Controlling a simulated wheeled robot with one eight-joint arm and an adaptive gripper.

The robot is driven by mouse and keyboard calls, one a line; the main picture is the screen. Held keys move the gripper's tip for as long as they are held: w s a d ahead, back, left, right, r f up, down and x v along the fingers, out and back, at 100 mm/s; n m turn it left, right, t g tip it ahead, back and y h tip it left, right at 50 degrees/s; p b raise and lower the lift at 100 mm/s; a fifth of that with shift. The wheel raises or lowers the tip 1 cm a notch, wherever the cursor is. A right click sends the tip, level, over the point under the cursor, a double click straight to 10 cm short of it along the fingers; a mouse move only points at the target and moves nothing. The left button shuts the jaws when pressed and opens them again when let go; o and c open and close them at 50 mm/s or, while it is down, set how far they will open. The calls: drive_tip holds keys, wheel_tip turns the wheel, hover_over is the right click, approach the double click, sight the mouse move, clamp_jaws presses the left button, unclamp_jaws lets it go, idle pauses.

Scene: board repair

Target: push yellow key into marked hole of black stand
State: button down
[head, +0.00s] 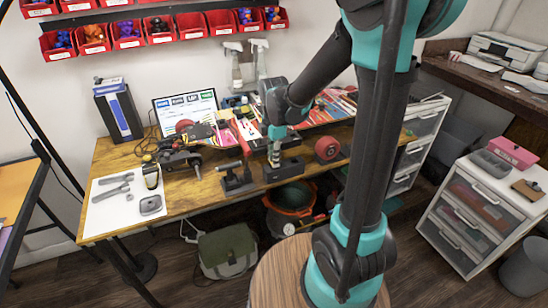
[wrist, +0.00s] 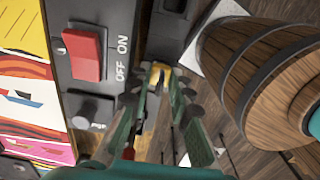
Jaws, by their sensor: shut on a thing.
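My gripper (head: 274,150) points down over the black stand (head: 292,169) near the front edge of the wooden bench. In the wrist view its fingers (wrist: 160,80) are closed around the yellow key (wrist: 160,67), of which only a small yellow part shows between the tips. The marked hole is not visible, and I cannot tell whether the key touches the stand.
A dark vise-like tool (head: 237,181) stands left of the stand, and a red-and-black round item (head: 327,149) is to its right. A laptop (head: 186,108) and clutter fill the bench behind. A white mat (head: 110,212) with tools lies at the left. A wooden barrel (wrist: 260,70) shows in the wrist view.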

drive_tip(key=shift+w+f, duration=0.2)
drive_tip(key=shift+f, duration=0.35)
idle(0.9)
drive_tip(key=c, duration=1.6)
unclamp_jaws()
drive_tip(key=shift+r, duration=0.15)
drive_tip(key=shift+w+r, duration=0.1)
drive_tip(key=shift+r, duration=0.25)
drive_tip(key=shift+r, duration=0.7)
drive_tip(key=shift+r, duration=0.3)
drive_tip(key=shift+r, duration=0.2)
